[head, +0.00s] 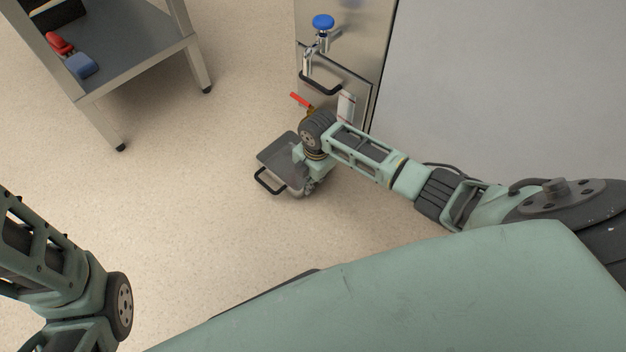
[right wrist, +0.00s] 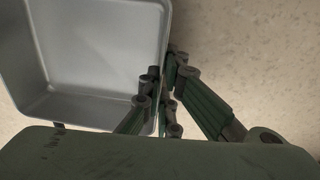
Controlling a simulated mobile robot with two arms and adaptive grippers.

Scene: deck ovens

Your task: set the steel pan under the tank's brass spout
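The steel pan (head: 280,152), a shallow grey tray with a black handle (head: 268,183), is in front of the steel tank (head: 345,35), at floor level or a little above; I cannot tell which. A red valve lever (head: 301,101) sticks out low on the tank; my right arm mostly hides the brass spout. My right gripper (head: 308,182) is at the pan's right side. In the right wrist view its fingers (right wrist: 165,100) are closed on the pan's wall (right wrist: 163,50), one inside and one outside. My left arm shows at lower left; its gripper is out of view.
A blue knob (head: 323,22) and a black handle (head: 320,85) are on the tank's front. A metal table (head: 135,60) with red and blue items stands at upper left. The floor left of the pan is clear.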

